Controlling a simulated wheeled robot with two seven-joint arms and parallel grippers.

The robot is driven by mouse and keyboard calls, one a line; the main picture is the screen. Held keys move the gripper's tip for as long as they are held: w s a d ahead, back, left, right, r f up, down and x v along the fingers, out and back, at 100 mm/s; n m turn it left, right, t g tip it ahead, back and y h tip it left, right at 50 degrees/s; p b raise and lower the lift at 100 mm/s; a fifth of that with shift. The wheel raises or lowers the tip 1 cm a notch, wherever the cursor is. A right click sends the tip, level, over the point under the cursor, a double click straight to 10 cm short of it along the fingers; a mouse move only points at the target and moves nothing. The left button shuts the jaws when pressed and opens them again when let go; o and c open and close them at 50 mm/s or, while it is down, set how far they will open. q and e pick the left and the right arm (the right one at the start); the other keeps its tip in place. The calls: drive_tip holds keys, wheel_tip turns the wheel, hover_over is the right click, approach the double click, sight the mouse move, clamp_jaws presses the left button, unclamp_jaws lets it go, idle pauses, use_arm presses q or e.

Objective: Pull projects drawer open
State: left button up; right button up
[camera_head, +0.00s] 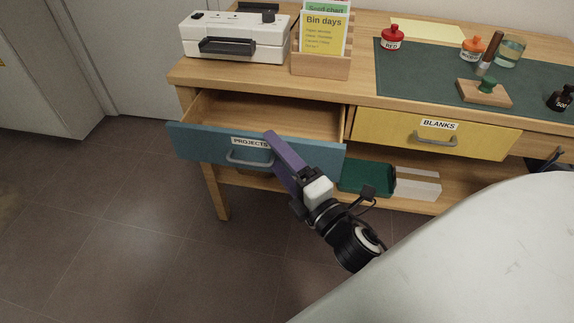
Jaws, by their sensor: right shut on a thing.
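The projects drawer (205,146) has a blue front with a white "PROJECTS" label and a grey bar handle (238,159). It stands pulled out of the wooden desk at the left, and its inside shows bare wood. My right gripper (270,145) reaches up from the lower right to the drawer front. It is shut at the right part of the handle, and its purple finger covers that end of the handle and the end of the label. My left gripper is not in view.
The yellow "BLANKS" drawer (485,146) beside it is closed. A green tray (352,178) and white boxes (420,190) lie on the shelf below. A white machine (265,40) and a card holder (318,66) stand on the desk top. The floor at the left is clear.

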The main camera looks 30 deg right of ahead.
drive_tip(key=shift+s+d+r, duration=0.1)
drive_tip(key=shift+s+r, duration=0.45)
drive_tip(key=shift+r, duration=0.2)
drive_tip(key=shift+c, duration=0.7)
drive_tip(key=shift+s, duration=0.4)
drive_tip(key=c, duration=0.5)
drive_tip(key=shift+s+f+b, duration=0.2)
drive_tip(key=shift+s+b, duration=0.25)
drive_tip(key=shift+s, duration=0.15)
drive_tip(key=shift+c, duration=0.2)
drive_tip(key=shift+f, duration=0.1)
